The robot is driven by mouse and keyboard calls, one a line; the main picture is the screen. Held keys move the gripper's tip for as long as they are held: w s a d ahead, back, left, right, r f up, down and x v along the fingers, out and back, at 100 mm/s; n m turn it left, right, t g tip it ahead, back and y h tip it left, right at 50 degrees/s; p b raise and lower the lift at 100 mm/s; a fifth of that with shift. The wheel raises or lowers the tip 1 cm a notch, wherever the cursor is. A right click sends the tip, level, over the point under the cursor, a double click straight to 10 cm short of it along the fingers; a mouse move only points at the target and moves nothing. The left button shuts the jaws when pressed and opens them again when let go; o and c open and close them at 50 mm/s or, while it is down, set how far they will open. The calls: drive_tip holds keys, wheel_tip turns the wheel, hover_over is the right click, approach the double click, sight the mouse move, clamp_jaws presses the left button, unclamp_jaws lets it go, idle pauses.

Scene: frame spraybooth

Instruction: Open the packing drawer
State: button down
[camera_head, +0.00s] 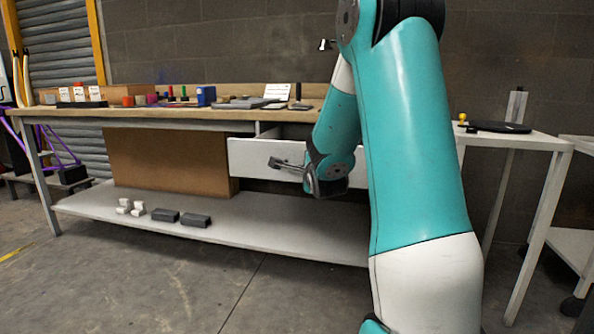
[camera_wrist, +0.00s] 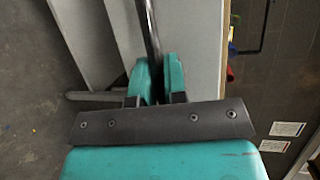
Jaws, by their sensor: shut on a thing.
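The packing drawer (camera_head: 250,157) is a white-fronted drawer under the wooden bench top. It stands partly pulled out, and a strip of its inside shows above the front. Its handle (camera_head: 285,163) is a dark bar on the front. My gripper (camera_head: 309,178) is at the right part of the handle, in front of the drawer. In the wrist view the teal fingers of my gripper (camera_wrist: 158,78) are closed around the dark handle bar (camera_wrist: 152,32). My arm hides the right part of the drawer front.
The workbench top (camera_head: 230,113) carries blocks, boxes and tools. The lower shelf (camera_head: 260,225) holds small white blocks and two dark grey blocks (camera_head: 181,218). A cardboard-brown panel (camera_head: 165,160) stands left of the drawer. A side table (camera_head: 530,140) is at right. The floor in front is clear.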

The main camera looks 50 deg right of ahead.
drive_tip(key=shift+s+a, duration=0.1)
drive_tip(key=shift+a, duration=0.35)
drive_tip(key=c, duration=1.2)
unclamp_jaws()
